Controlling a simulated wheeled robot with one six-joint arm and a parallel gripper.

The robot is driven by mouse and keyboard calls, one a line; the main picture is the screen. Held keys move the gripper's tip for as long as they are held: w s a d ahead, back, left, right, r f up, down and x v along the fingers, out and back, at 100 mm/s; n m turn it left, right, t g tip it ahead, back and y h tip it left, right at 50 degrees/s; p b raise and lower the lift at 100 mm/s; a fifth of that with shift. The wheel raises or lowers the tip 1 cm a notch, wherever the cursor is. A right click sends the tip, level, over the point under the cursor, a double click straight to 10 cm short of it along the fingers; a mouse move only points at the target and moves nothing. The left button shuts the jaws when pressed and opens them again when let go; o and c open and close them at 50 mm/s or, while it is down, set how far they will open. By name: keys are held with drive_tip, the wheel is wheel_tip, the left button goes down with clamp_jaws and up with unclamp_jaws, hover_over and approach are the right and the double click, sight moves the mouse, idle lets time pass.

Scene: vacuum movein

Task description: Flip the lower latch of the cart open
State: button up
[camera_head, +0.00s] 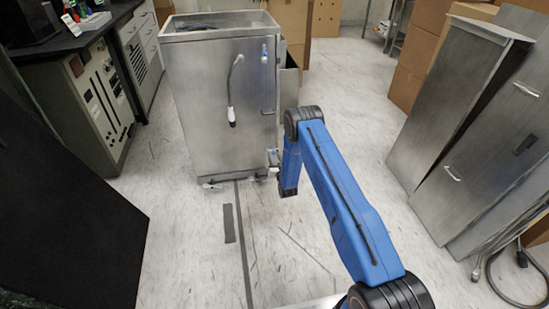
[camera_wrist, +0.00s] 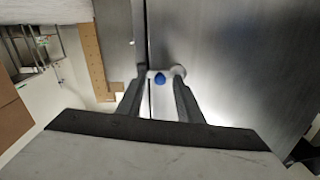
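The cart (camera_head: 205,110) is a tall grey metal box with an open top, standing upright left of centre in the head view. An upper latch (camera_head: 264,55) with a blue part sits high on its right front edge. The lower latch (camera_wrist: 160,78), pale with a blue knob, shows in the wrist view at the seam of the cart's metal panels. My gripper (camera_wrist: 158,84) is at the latch with its two fingers apart, one on each side of the knob. Firm contact cannot be made out. In the head view my arm partly covers this area.
Grey metal panels (camera_head: 470,125) lean at the right, with cardboard boxes (camera_head: 420,50) behind. A dark-topped counter (camera_head: 95,90) stands left of the cart. The floor in front of the cart is mostly clear.

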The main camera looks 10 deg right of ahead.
drive_tip(key=shift+c, duration=0.6)
clamp_jaws()
drive_tip(key=shift+r+n, duration=0.15)
drive_tip(key=shift+n, duration=0.15)
drive_tip(key=a+r+n, duration=0.1)
drive_tip(key=n, duration=0.4)
drive_tip(key=a+r+n, duration=0.1)
drive_tip(key=n, duration=0.5)
drive_tip(key=a+r+n+h, duration=0.1)
drive_tip(key=n, duration=0.4)
drive_tip(key=shift+a+r+n+g, duration=0.15)
drive_tip(key=shift+a+n+g, duration=0.15)
drive_tip(key=shift+a+g, duration=0.1)
